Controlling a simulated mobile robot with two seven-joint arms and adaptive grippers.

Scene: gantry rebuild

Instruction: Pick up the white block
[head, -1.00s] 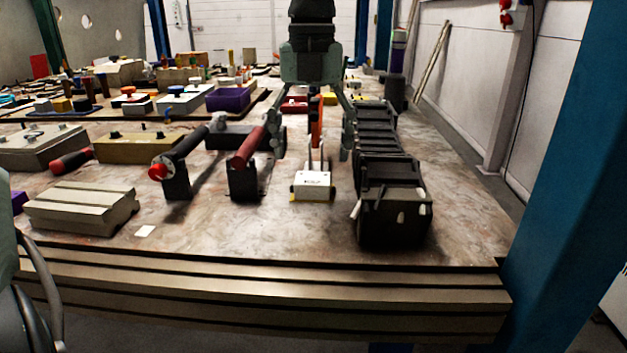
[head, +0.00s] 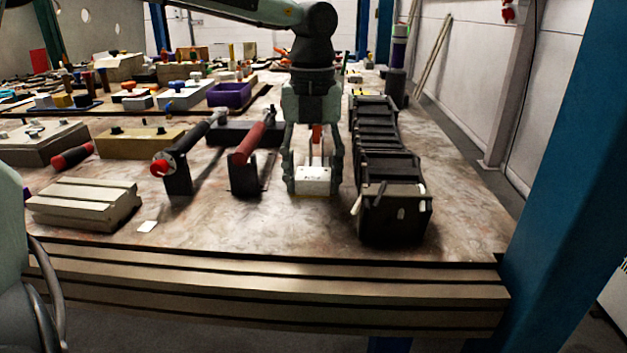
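The white block (head: 313,181) stands upright in the middle of the table, on a small yellowish base of which little shows. Two thin upright prongs and an orange-red piece show above it. My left gripper (head: 314,178) points straight down over it, with one finger against each side and the block's side edges covered by the fingers. The gripper looks shut on the block. I see no clear gap under the block. My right gripper is not in view.
A black stepped rack (head: 388,205) stands close on the right. A red-handled tool on a black stand (head: 245,180) and a black-handled tool with a red end (head: 180,160) stand on the left. A grooved beige block (head: 85,204) lies farther left.

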